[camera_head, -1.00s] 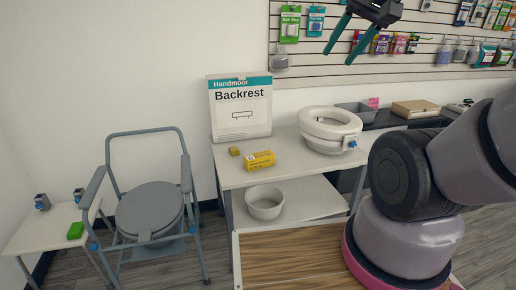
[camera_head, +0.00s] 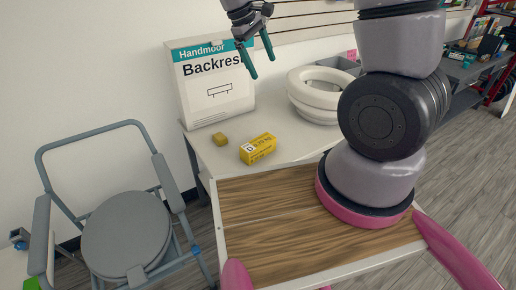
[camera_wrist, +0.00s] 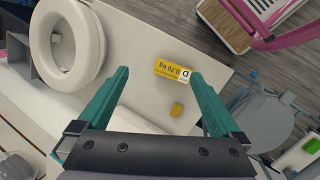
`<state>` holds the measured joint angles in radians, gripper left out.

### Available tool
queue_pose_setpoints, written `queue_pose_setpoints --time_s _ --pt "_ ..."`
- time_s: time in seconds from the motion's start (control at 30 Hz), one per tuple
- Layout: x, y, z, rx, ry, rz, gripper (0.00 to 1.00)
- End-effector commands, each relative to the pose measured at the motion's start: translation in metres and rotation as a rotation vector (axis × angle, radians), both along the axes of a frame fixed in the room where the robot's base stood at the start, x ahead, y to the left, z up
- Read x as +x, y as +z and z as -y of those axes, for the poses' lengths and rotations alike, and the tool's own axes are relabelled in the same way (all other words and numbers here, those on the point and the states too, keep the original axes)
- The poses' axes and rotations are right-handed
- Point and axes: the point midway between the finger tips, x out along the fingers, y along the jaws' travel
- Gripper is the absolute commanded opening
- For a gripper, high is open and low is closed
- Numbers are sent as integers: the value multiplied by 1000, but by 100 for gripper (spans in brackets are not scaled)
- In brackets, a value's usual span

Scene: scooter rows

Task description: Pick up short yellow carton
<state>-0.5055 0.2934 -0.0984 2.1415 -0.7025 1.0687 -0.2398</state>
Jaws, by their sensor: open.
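A yellow carton (camera_head: 258,149) with a printed white end label lies on its side on the white table (camera_head: 205,160). A smaller plain yellow block (camera_head: 220,139) sits to its left, apart from it. In the wrist view the carton (camera_wrist: 168,74) shows below and between the fingertips, and the small block (camera_wrist: 177,109) shows nearer the palm. My gripper (camera_head: 262,68) has teal fingers, spread wide and empty. It hangs well above the table, in front of the backrest box, touching neither yellow thing. In the wrist view its fingers (camera_wrist: 160,73) frame the tabletop.
A tall white and teal Backrest box (camera_head: 213,92) stands behind the yellow things. A white raised toilet seat (camera_head: 303,110) stands to their right. A grey commode chair (camera_head: 125,230) is left of the table. The tabletop around the carton is mostly clear.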

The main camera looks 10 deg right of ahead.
Motion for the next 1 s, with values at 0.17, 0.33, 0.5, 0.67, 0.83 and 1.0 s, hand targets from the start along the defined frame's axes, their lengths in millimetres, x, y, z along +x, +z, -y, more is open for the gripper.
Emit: queue_pose_setpoints --time_s 0.17,0.33,0.5,0.67,0.83,1.0 --pt "19 -78 -27 -217 267 -143 100" --pt "28 -152 -49 -423 526 -260 100" --pt "29 -226 -66 -631 783 -366 100" --pt "25 -281 -75 -790 976 -437 100" --pt "22 -312 -79 -883 1088 -477 100" --pt "25 -323 -73 -906 1116 -488 100"
